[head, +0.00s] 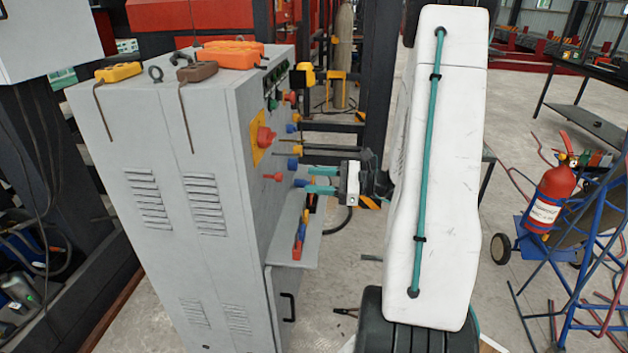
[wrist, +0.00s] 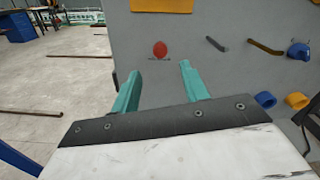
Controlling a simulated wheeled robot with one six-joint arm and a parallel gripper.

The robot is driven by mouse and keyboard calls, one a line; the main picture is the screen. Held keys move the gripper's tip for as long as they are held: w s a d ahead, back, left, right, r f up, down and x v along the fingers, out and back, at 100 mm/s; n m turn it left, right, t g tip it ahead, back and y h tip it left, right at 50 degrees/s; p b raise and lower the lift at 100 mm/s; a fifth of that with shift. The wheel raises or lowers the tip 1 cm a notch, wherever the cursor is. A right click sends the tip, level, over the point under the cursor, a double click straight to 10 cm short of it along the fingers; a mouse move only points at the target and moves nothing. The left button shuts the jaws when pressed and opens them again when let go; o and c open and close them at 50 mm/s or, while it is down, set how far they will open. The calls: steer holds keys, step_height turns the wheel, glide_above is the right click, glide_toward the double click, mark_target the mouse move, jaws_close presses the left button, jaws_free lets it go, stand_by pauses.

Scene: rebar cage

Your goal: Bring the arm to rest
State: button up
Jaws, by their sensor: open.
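My gripper (head: 318,180) is beside the control panel face of a grey cabinet (head: 170,150). Its two teal fingers point at the panel, close to its knobs and switches. In the wrist view my gripper (wrist: 163,90) is open, with nothing between the fingers. A red button (wrist: 160,49) shows on the panel just beyond the fingertips. Whether a fingertip touches the panel cannot be told. My white arm link fills the middle right of the head view.
The panel carries a red knob on a yellow plate (head: 264,138) and several coloured switches. A small shelf (head: 300,252) juts out below my gripper. A fire extinguisher (head: 552,190) on a blue cart stands at right. Open floor (wrist: 60,85) lies left of the cabinet in the wrist view.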

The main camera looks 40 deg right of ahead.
steer(key=shift+f, duration=0.1)
steer(key=s+a+r+n+g+h, duration=0.1)
steer(key=s+a+r+n+g, duration=0.1)
steer(key=s+a+n+g, duration=1.05)
steer(key=s+a+r+n+h, duration=0.7)
steer(key=a+r+n+h, duration=0.3)
steer(key=n, duration=0.3)
steer(key=shift+s+a+r, duration=0.3)
steer(key=shift+a+r, duration=0.05)
